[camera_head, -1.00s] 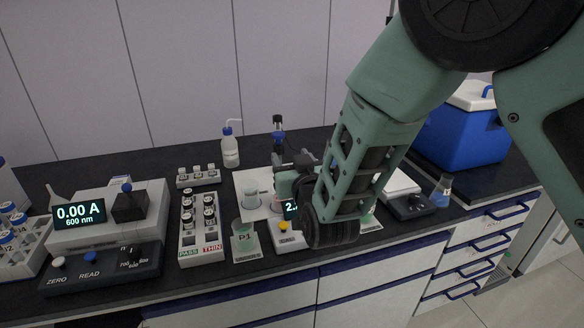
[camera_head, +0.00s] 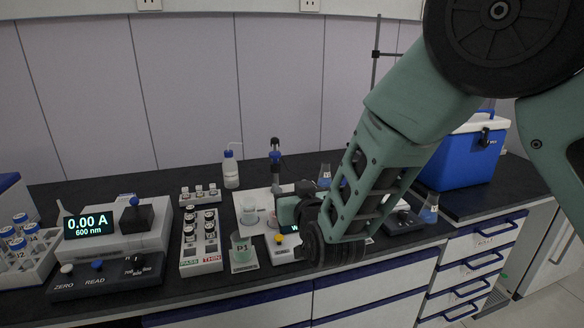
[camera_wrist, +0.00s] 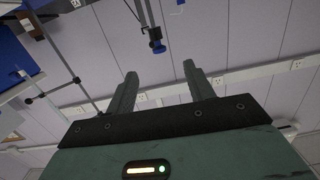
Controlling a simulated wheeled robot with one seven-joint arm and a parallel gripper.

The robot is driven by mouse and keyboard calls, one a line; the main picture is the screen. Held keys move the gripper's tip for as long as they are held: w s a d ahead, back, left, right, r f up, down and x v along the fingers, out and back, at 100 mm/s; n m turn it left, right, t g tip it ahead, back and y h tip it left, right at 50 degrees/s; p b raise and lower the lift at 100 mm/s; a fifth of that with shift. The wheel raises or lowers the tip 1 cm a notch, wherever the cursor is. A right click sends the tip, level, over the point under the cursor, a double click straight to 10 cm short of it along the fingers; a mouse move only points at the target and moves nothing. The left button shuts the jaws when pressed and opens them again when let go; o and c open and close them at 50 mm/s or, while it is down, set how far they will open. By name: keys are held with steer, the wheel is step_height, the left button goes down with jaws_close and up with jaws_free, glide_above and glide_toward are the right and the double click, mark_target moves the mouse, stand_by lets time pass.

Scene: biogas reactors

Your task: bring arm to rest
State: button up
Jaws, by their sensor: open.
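My arm reaches down from the upper right of the head view over the black bench. Its wrist end hangs over the bench's front middle part, and its fingers are hard to make out there. In the wrist view my gripper (camera_wrist: 160,88) shows two fingers standing well apart with nothing between them. Behind the fingers are the grey wall panels and a row of sockets, tilted in the picture. My arm hides part of the bench items behind it.
Around my wrist stand a beaker marked P1 (camera_head: 242,250), a vial rack (camera_head: 201,240), a wash bottle (camera_head: 231,170) and a photometer (camera_head: 115,235) reading 0.00 A. A blue cooler (camera_head: 462,158) and a flask (camera_head: 430,208) stand at the right. Free room lies above the bench.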

steer(key=s+d+n+g+h, duration=0.1)
steer(key=s+d+g, duration=0.3)
steer(key=s, duration=0.8)
steer(key=s+d+f+n+g+h, duration=0.1)
steer(key=s+d+g, duration=0.4)
steer(key=s, duration=0.7)
steer(key=s+d+n+g+h, duration=0.2)
steer(key=s+d+g, duration=0.3)
steer(key=s, duration=0.6)
steer(key=shift+s+f+g+h, duration=0.3)
steer(key=shift+s+f+g, duration=0.1)
steer(key=shift+g, duration=0.7)
